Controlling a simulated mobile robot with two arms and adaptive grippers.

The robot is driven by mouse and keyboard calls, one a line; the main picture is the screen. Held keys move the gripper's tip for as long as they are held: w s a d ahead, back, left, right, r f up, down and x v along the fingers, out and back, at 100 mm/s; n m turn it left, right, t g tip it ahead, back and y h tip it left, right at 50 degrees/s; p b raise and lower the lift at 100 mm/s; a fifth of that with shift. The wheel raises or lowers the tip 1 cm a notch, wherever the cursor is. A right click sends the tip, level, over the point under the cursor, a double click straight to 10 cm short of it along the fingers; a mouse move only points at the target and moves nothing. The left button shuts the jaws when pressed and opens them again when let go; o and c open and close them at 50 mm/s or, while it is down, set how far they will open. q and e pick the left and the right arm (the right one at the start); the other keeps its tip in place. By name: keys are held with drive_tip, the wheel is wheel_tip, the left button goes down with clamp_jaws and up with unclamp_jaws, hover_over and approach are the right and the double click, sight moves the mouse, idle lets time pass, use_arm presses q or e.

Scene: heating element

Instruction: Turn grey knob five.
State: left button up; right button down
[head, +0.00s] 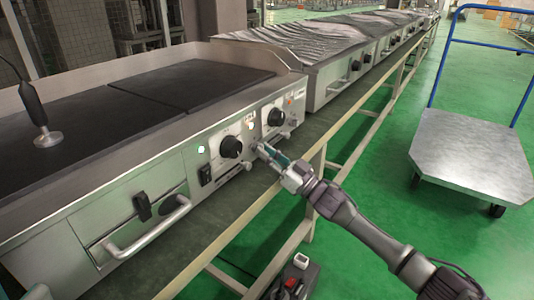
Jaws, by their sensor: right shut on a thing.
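My right gripper (262,151) reaches in from the lower right to the front panel of the steel griddle (170,183). It is shut on a small grey knob at the panel, mostly hidden by the fingers. One black knob (231,146) is just left of the gripper, and another black knob (276,117) is above and to its right. No knob number can be read, so I cannot tell from markings which is five.
A black switch (205,175) and a drawer handle (150,232) are left of the gripper. A black-handled press (45,138) stands on the griddle. More covered appliances (330,55) line the bench. A blue-handled cart (472,155) stands on open green floor at right.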

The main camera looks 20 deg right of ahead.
drive_tip(key=shift+n, duration=0.5)
drive_tip(key=n+g+y, duration=0.1)
drive_tip(key=n, duration=0.1)
drive_tip(key=n+g, duration=0.1)
drive_tip(key=n, duration=0.2)
drive_tip(key=n+g+y, duration=0.1)
drive_tip(key=n, duration=0.2)
drive_tip(key=shift+w+d+g+y, duration=0.1)
drive_tip(key=shift+d+g+y, duration=0.05)
drive_tip(key=shift+g+y, duration=0.2)
drive_tip(key=n+g, duration=0.1)
drive_tip(key=n, duration=0.2)
drive_tip(key=n+g+p, duration=0.1)
drive_tip(key=n+g, duration=0.1)
drive_tip(key=n, duration=0.2)
drive_tip(key=shift+r+y, duration=0.1)
drive_tip(key=shift+y, duration=0.15)
drive_tip(key=shift+n, duration=0.3)
drive_tip(key=c, duration=1.2)
unclamp_jaws()
drive_tip(key=shift+o, duration=0.2)
drive_tip(key=shift+d, duration=0.15)
drive_tip(key=v, duration=1.1)
drive_tip(key=shift+d, duration=0.4)
